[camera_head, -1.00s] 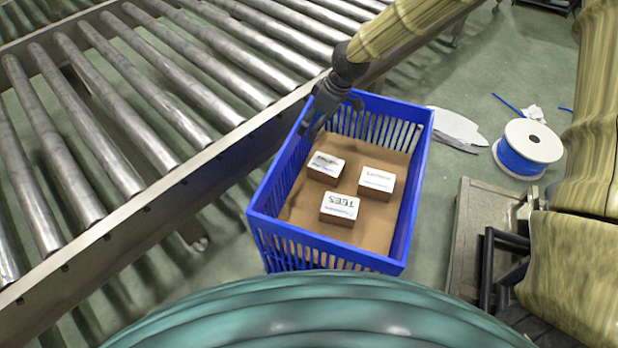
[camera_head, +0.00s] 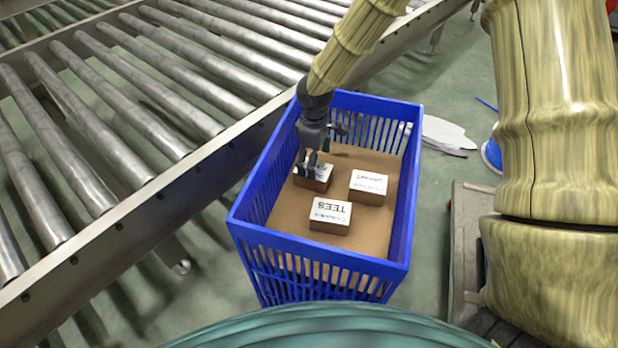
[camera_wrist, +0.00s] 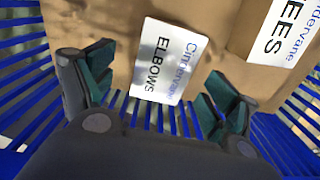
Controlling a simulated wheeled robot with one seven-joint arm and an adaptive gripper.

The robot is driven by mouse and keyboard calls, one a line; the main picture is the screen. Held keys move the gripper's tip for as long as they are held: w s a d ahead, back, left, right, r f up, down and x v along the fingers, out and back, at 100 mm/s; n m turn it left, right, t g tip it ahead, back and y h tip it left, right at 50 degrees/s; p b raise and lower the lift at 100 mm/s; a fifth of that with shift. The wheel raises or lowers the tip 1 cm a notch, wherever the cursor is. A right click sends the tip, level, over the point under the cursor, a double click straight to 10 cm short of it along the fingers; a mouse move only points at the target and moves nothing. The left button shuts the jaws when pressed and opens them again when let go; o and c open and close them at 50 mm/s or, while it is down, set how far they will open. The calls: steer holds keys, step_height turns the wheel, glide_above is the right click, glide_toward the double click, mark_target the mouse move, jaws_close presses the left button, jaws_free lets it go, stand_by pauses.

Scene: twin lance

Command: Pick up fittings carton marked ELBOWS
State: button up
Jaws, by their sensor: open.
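The carton marked ELBOWS (camera_wrist: 158,62) is a small brown box with a white printed top. It lies on the brown floor of a blue crate (camera_head: 318,258). In the head view it is the far-left carton (camera_head: 318,181), partly covered by my gripper (camera_head: 316,168). My gripper is open and points down just above this carton. In the wrist view the ELBOWS top lies between and ahead of the two dark green finger pads (camera_wrist: 160,88), with a gap on each side. I cannot tell the exact height between fingertips and carton.
A carton marked TEES (camera_head: 330,215) sits nearer me; it also shows in the wrist view (camera_wrist: 285,35). A third carton (camera_head: 368,187) stands to the right, its print too small to read. Slatted crate walls surround them. A roller conveyor (camera_head: 130,130) runs along the left.

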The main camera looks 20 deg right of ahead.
steer(key=shift+s+a+f+b, duration=0.1)
steer(key=shift+f+b, duration=1.1)
steer(key=shift+f, duration=1.75)
steer(key=c, duration=1.3)
